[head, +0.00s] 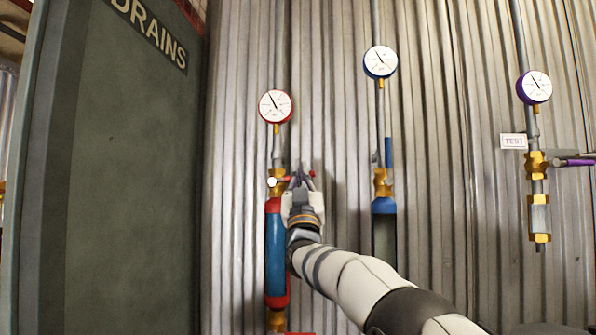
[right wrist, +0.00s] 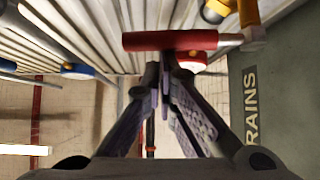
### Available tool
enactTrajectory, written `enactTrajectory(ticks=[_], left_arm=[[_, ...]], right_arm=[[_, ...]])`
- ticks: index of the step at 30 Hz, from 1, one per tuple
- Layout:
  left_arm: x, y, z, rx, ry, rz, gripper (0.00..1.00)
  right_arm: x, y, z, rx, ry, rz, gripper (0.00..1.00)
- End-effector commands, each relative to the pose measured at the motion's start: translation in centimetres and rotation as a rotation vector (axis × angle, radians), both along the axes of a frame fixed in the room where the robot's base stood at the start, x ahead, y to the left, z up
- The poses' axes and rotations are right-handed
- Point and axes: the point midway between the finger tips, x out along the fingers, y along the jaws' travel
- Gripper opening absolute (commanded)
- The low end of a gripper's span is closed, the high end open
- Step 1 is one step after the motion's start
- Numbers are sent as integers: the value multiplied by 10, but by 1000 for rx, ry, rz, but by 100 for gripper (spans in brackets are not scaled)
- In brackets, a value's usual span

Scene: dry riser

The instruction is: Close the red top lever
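The red top lever (head: 285,179) sticks out to the right from the brass valve under the red-rimmed gauge (head: 276,106) in the head view. In the right wrist view the red lever (right wrist: 170,40) lies across the picture, just beyond my fingertips. My right gripper (head: 305,178) is at the lever's right end. In the right wrist view its fingers (right wrist: 166,75) come together at the tips, and the lever does not appear to be between them. Whether they touch it I cannot tell. My left gripper is not in view.
A red and blue cylinder (head: 275,250) hangs below the valve. A blue valve line (head: 384,208) stands to the right, with a purple-handled one (head: 573,162) farther right. A dark green DRAINS panel (head: 130,170) stands at left. Corrugated metal (head: 455,200) backs everything.

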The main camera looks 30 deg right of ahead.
Motion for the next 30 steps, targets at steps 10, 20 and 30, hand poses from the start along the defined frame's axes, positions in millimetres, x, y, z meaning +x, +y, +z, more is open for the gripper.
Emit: enactTrajectory(ticks=[10,20,30], left_arm=[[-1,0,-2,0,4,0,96],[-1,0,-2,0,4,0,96],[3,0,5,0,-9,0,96]], right_arm=[[1,-3,-10,-1,10,-3,0],[1,-2,-10,-3,10,-2,0],[-3,-3,4,-3,6,-1,0]])
